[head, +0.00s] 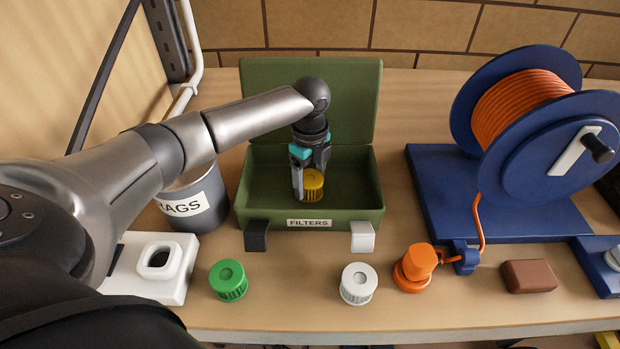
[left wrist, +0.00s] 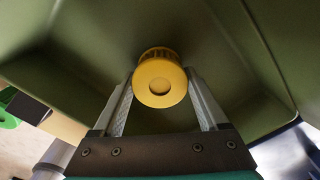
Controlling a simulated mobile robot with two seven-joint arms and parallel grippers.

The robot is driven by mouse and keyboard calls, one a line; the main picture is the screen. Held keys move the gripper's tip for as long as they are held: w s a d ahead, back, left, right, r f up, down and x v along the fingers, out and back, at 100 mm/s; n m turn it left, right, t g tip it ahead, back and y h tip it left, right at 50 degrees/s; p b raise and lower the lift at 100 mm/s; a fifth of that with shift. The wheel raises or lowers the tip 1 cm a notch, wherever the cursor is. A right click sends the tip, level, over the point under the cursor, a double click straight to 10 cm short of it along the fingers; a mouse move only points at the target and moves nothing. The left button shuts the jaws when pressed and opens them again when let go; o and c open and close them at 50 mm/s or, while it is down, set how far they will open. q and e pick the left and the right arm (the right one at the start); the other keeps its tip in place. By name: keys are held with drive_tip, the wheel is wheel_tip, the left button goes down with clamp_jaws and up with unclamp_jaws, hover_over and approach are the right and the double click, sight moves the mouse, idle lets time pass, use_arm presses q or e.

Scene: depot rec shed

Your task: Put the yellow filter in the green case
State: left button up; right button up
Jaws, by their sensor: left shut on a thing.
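The green case (head: 258,214) stands open at the back of the bench, lid up, with a "FILTERS" label on its front. My left gripper (head: 306,192) reaches down into the case and is shut on the yellow filter (head: 313,184). The filter is inside the outline of the case walls; I cannot tell if it touches the floor. In the left wrist view the yellow filter (left wrist: 160,80) sits between the fingertips of the left gripper (left wrist: 160,92), with the green case (left wrist: 225,45) around it. My right gripper is not in view.
A green filter (head: 228,280), a white filter (head: 358,283) and an orange plug (head: 414,266) stand along the front. A blue cable reel (head: 540,130) is at right, with a brown block (head: 529,276) before it. The "RAGS" tin (head: 195,203) stands close left of the case.

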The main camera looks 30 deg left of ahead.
sight(310, 178)
use_arm(q)
drive_tip(key=o, duration=1.3)
wheel_tip(310, 178, up, 12)
drive_tip(key=shift+r+p, duration=0.15)
drive_tip(key=shift+p, duration=0.4)
